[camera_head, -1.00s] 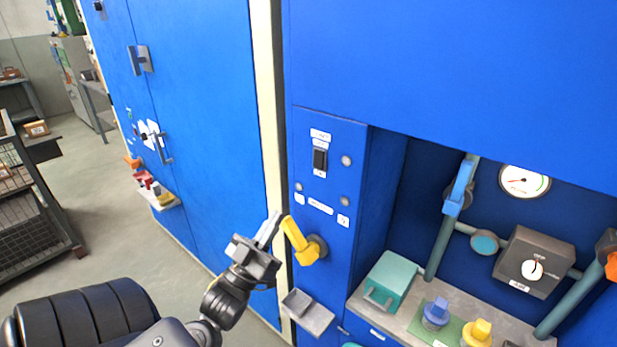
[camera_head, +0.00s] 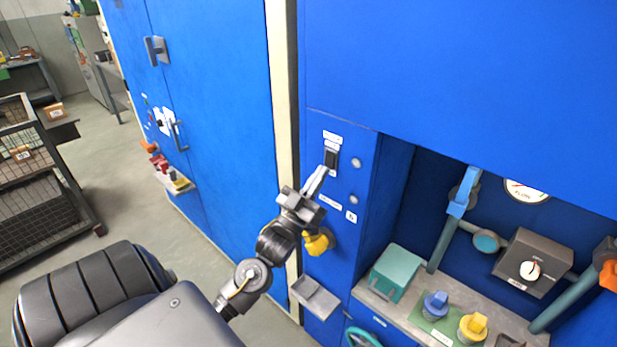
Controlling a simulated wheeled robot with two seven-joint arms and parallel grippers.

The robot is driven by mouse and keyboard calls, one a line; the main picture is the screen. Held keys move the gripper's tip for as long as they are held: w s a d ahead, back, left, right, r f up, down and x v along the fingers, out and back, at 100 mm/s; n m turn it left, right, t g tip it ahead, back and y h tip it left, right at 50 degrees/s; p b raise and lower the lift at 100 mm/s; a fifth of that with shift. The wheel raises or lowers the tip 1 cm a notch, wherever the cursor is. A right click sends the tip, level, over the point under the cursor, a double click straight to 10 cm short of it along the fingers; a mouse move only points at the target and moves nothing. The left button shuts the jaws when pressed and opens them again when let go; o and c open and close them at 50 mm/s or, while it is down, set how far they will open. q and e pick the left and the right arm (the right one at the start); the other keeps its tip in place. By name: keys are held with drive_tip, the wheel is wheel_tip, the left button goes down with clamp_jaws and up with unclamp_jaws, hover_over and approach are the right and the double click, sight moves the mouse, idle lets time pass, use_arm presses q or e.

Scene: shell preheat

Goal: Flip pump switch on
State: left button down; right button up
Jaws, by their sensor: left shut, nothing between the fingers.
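The pump switch (camera_head: 331,158) is a black rocker on a light plate, set in the blue front panel with a small white label above it. My left gripper (camera_head: 319,178) is shut and empty, with its fingertips just below the switch, overlapping the lower part of its plate in the view. Whether the tips touch it I cannot tell. The rocker's on or off position is too small to read. My right gripper is not in view.
A yellow handle (camera_head: 318,242) sits just under my left gripper, partly hidden by it. A small grey tray (camera_head: 315,297) juts out below. At right, a recess holds a teal box (camera_head: 396,272), pipes, a gauge (camera_head: 527,189) and a grey dial box (camera_head: 533,262).

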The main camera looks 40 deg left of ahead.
use_arm(q)
drive_tip(key=shift+w, duration=0.3)
drive_tip(key=shift+w+f+t+b, duration=0.2)
drive_tip(key=shift+w+t+b, duration=0.2)
drive_tip(key=shift+b, duration=0.65)
drive_tip(key=shift+s, duration=0.3)
drive_tip(key=b+v, duration=0.4)
drive_tip(key=v, duration=0.8)
drive_tip(key=shift+s+f+b, duration=0.25)
drive_tip(key=shift+s+b, duration=0.1)
